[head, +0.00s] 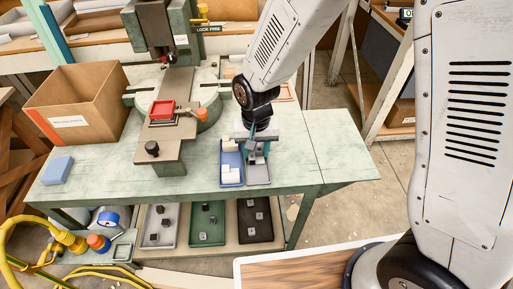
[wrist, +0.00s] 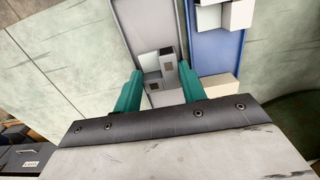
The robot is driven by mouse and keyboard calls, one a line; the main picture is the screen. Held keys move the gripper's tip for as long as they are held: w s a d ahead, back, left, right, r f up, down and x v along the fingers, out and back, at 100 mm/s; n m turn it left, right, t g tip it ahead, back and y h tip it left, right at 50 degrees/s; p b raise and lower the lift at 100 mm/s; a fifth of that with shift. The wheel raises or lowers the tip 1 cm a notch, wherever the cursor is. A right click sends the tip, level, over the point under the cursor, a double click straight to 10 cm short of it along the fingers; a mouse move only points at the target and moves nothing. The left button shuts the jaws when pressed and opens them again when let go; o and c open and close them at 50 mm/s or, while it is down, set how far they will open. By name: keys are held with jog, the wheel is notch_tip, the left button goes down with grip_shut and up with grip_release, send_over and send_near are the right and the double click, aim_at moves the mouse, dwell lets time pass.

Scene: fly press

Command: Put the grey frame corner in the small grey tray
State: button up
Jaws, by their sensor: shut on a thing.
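The small grey tray (head: 259,177) stands on the green work table, right beside a blue tray. My gripper (head: 258,152) points down over the grey tray. In the wrist view, the teal fingers of my gripper (wrist: 161,84) are shut on the grey frame corner (wrist: 169,66), a small stepped grey block with a dark square hole. The frame corner is over or inside the grey tray (wrist: 147,18); I cannot tell whether it touches the floor. In the head view the fingers partly hide it.
The blue tray (head: 230,181) holds several white blocks, close to my fingers. A press (head: 165,110) with a red tray stands to the left, with a cardboard box (head: 78,100) beyond. A blue block (head: 57,170) lies at the left. The table's right end is clear.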

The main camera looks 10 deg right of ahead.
aim_at(257, 157)
jog(key=o, duration=1.1)
jog(key=shift+c, duration=0.2)
notch_tip(257, 157, up, 12)
jog(key=shift+r, duration=0.25)
jog(key=s+d+r, duration=0.6)
jog(key=s+d, duration=0.4)
jog(key=s+d+r+t, duration=0.1)
jog(key=s+d+r, duration=0.6)
jog(key=s+d, duration=0.3)
jog(key=shift+d, duration=0.45)
jog(key=shift+w, duration=0.1)
